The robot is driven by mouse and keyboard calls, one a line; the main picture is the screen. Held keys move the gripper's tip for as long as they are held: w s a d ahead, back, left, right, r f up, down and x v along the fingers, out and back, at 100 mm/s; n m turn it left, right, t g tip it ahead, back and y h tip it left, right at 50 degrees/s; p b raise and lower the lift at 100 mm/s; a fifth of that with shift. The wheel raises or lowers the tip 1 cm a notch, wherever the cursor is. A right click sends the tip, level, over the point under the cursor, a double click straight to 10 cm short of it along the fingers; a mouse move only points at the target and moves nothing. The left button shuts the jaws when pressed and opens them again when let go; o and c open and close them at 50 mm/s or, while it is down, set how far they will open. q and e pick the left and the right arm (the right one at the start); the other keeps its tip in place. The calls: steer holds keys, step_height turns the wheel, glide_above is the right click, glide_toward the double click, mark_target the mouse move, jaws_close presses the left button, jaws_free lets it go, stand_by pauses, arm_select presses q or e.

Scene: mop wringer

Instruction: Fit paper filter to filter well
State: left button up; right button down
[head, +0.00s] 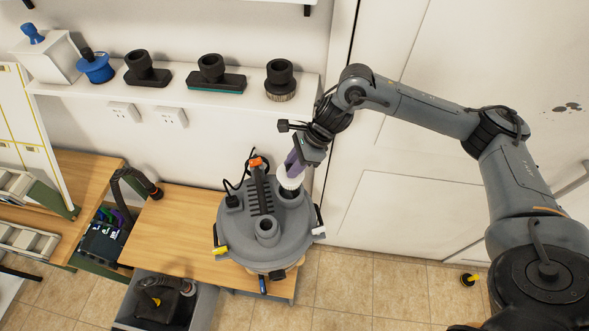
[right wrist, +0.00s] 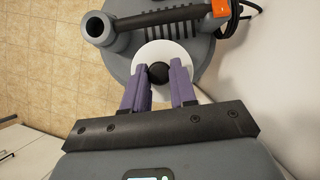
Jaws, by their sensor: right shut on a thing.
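The paper filter is a white, ribbed round piece (head: 290,179), seen as a white disc (right wrist: 150,55) with a dark central knob (right wrist: 159,74) in the right wrist view. My right gripper (head: 294,167) has purple fingers (right wrist: 160,80) shut on this knob, one on each side. The filter is at the right rear of the grey vacuum lid (head: 268,251), which also shows in the right wrist view (right wrist: 200,48). The filter well is hidden beneath the filter. I cannot tell whether the filter is seated or just above it. My left gripper is not in view.
The vacuum stands on a wooden bench (head: 180,235), with a hose port (head: 267,228) and an orange-tipped handle (head: 256,162) on its lid. A wall shelf (head: 190,97) above holds several nozzles. A grey bin (head: 205,305) stands below, and a door (head: 400,190) is at right.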

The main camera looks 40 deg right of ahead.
steer(key=shift+w+r, duration=0.25)
steer(key=shift+f+b, duration=0.35)
steer(key=shift+f, duration=0.2)
steer(key=shift+w+a+f+b, duration=0.15)
steer(key=shift+f+b, duration=0.25)
steer(key=shift+f, duration=0.3)
step_height(320, 180, down, 2)
steer(key=shift+f+b, duration=0.25)
steer(key=shift+b, duration=0.45)
steer(key=shift+r, duration=0.25)
steer(key=shift+s, duration=0.2)
steer(key=shift+f, duration=0.1)
steer(key=shift+b, duration=0.3)
